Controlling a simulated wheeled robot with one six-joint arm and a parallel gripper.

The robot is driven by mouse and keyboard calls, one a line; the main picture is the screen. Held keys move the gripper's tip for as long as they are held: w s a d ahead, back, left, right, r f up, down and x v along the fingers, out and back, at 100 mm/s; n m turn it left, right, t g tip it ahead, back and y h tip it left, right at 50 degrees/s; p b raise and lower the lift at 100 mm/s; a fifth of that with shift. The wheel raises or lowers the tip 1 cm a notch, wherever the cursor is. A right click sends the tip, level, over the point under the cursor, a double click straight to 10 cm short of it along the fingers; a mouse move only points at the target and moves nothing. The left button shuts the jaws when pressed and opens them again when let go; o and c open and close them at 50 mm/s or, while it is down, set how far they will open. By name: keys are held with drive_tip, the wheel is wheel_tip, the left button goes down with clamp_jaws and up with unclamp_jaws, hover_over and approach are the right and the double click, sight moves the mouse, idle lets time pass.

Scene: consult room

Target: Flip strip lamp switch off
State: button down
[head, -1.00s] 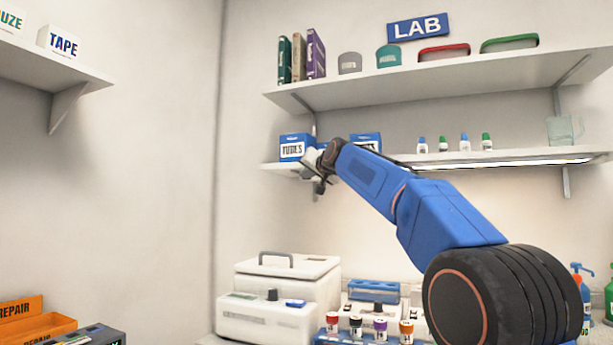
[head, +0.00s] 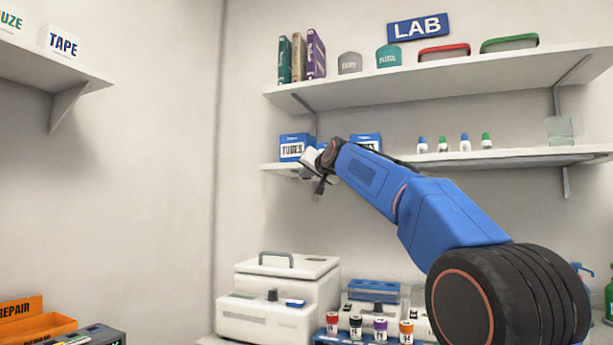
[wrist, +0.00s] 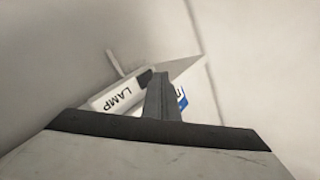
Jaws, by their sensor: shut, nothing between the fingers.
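The white lamp switch housing (wrist: 113,98), marked LAMP, shows in the wrist view, tilted in the picture. A dark rocker (wrist: 146,78) sits at its end, partly behind my fingers. My gripper (wrist: 160,78) is shut and empty, its tips at or very near the rocker; I cannot tell whether they touch. In the head view my gripper (head: 320,188) is at the left end of the lower shelf, just under its edge. The strip lamp under that shelf (head: 520,162) is unlit. The rocker's position is too small to read.
A white machine (head: 275,300) and capped vials (head: 380,330) are below. The space left of the gripper is free.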

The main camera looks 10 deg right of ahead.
drive_tip(key=shift+s+a+f, duration=0.1)
drive_tip(key=shift+s, duration=0.05)
drive_tip(key=s+a, duration=0.2)
drive_tip(key=s, duration=0.2)
drive_tip(key=shift+a+f, duration=0.25)
drive_tip(key=shift+a, duration=0.15)
idle(0.6)
drive_tip(key=s+d+f+n+g+h, duration=0.1)
drive_tip(key=s+f+g, duration=0.5)
drive_tip(key=s+f, duration=2.1)
drive_tip(key=s+d+f+n+g+h, duration=0.1)
drive_tip(key=s+d+f+n+g, duration=0.2)
drive_tip(key=s+f, duration=2.4)
drive_tip(key=d+f+g, duration=0.3)
drive_tip(key=f, duration=0.3)
drive_tip(key=shift+f+n+h, duration=0.3)
drive_tip(key=shift+h, duration=0.1)
drive_tip(key=shift+d, duration=0.15)
